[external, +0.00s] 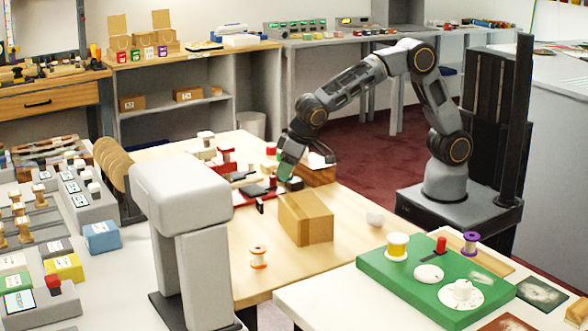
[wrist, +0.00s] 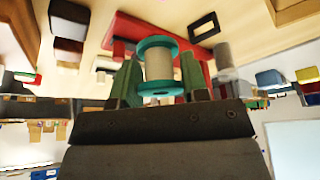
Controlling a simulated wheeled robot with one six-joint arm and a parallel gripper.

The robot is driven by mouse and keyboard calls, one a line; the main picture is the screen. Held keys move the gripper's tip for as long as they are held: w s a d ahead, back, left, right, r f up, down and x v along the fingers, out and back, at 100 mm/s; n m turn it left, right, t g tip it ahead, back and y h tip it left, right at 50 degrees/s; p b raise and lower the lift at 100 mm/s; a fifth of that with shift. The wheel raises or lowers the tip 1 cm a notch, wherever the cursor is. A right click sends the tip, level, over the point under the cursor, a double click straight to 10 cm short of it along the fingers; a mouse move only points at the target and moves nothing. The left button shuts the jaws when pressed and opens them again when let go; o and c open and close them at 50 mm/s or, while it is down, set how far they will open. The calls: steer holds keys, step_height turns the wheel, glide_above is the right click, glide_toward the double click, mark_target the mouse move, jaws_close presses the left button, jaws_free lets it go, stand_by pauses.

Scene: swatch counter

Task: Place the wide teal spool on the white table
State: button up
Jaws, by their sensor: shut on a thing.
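The teal spool (wrist: 158,66) has teal flanges and a pale core. In the wrist view it sits between the two green fingers of my gripper (wrist: 158,80), which is shut on it. In the external view my gripper (external: 287,168) is low over the far part of the wooden table, behind the cardboard box; I cannot make out the spool there. The white table (external: 318,298) is at the front right, with a green board on it. Whether the spool touches the surface below is unclear.
A cardboard box (external: 306,218) and an orange-rimmed spool (external: 258,257) stand on the wooden table (external: 235,280). A bulky grey machine (external: 180,190) stands at left.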

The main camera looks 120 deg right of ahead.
steer(key=s+a+r, duration=0.3)
steer(key=s+r, duration=0.2)
steer(key=s, duration=0.5)
steer(key=n+t+y+p, duration=0.1)
steer(key=n+y+p, duration=0.2)
steer(key=n+p, duration=0.5)
glide_above(344, 214)
steer(key=b, duration=0.1)
steer(key=shift+n, duration=0.4)
steer(key=f, duration=1)
steer(key=shift+w+d, duration=0.1)
steer(key=shift+d, duration=0.15)
steer(key=shift+a+f, duration=0.15)
steer(key=shift+a, duration=0.2)
